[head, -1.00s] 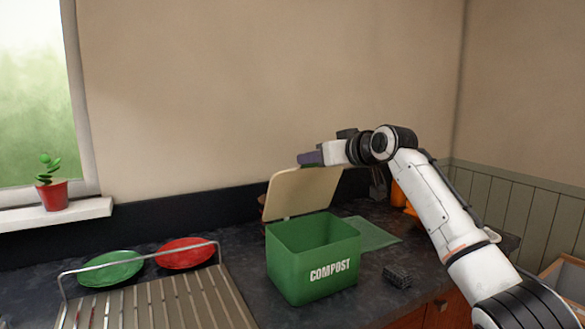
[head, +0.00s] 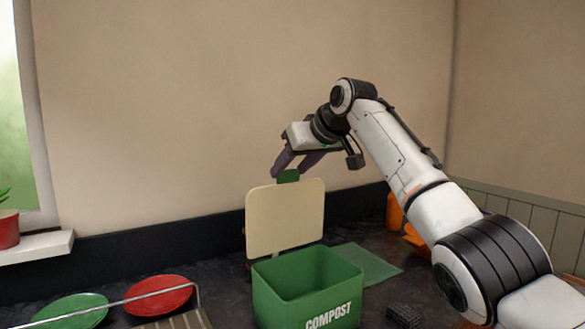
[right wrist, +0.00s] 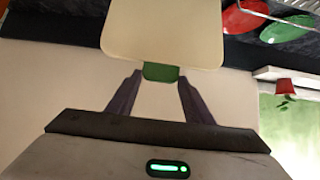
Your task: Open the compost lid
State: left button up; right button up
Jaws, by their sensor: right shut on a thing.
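The green compost bin (head: 275,300) stands on the dark counter with its top open; "COMPOST" is written on its front. Its cream-faced lid (head: 285,220) stands about upright at the bin's back edge. The lid's green tab (head: 288,176) points up, and my right gripper (head: 291,170) reaches down over it from above. In the right wrist view, the fingers (right wrist: 160,76) sit on either side of the green tab (right wrist: 161,71), shut on it, with the cream lid (right wrist: 163,30) beyond. My left gripper is out of view.
A red plate (head: 158,294) and a green plate (head: 72,310) lie at the left by a metal rack. A flat green translucent sheet (head: 368,266) lies right of the bin. A dark sponge-like block (head: 405,315) and an orange bottle (head: 394,212) are further right. The wall stands close behind.

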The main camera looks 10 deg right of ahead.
jog(key=shift+r, duration=0.5)
jog(key=o, duration=1.4)
jog(key=shift+s, duration=0.1)
jog(key=shift+o, duration=0.6)
jog(key=shift+s, duration=0.1)
jog(key=b+v, duration=0.3)
jog(key=v, duration=0.7)
jog(key=shift+b, duration=0.4)
jog(key=shift+s+d+f, duration=0.1)
